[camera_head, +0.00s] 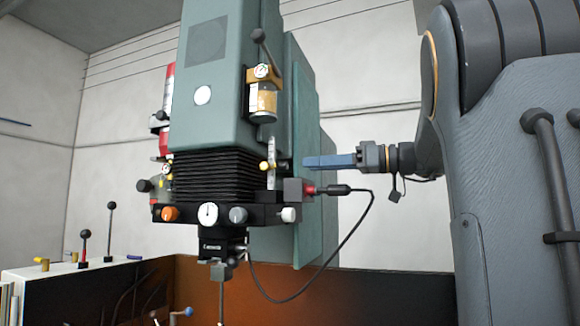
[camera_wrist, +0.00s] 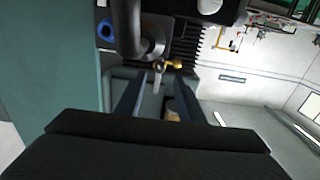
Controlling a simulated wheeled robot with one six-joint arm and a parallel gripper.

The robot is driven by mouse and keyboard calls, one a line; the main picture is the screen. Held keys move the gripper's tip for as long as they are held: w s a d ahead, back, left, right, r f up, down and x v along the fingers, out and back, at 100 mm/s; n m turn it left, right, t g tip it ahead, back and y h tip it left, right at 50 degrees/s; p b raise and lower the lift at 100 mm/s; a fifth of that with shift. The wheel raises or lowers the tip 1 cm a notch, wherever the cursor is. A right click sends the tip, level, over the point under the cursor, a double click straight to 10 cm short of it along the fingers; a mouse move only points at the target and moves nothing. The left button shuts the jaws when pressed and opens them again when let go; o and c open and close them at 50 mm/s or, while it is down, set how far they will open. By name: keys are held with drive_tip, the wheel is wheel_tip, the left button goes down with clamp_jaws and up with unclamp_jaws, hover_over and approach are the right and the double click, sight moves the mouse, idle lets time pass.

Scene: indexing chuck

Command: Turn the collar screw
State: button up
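My gripper (camera_head: 308,163) comes in from the right in the head view, its blue-grey fingers level and pointing left at the machine's side. In the wrist view the two fingers of my gripper (camera_wrist: 158,88) stand apart with nothing gripped between them. A small brass knob (camera_wrist: 175,63) and a ring-ended metal pin (camera_wrist: 159,67) lie just beyond the fingertips. A yellow knob (camera_head: 265,166) shows on the head beside a pale upright strip. The dark chuck unit (camera_head: 222,245) hangs below the head. I cannot tell which part is the collar screw.
The green machine column (camera_head: 215,90) and black bellows (camera_head: 213,178) stand left of my gripper. A red-ended plug (camera_head: 318,190) with a looping black cable (camera_head: 352,250) is just below the fingers. In the wrist view a dark bent pipe (camera_wrist: 128,28) hangs close ahead.

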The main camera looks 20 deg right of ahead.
sight(287, 166)
drive_tip(key=p+x, duration=0.2)
drive_tip(key=x, duration=0.3)
drive_tip(key=shift+r, duration=0.1)
drive_tip(key=shift+x, duration=0.75)
clamp_jaws()
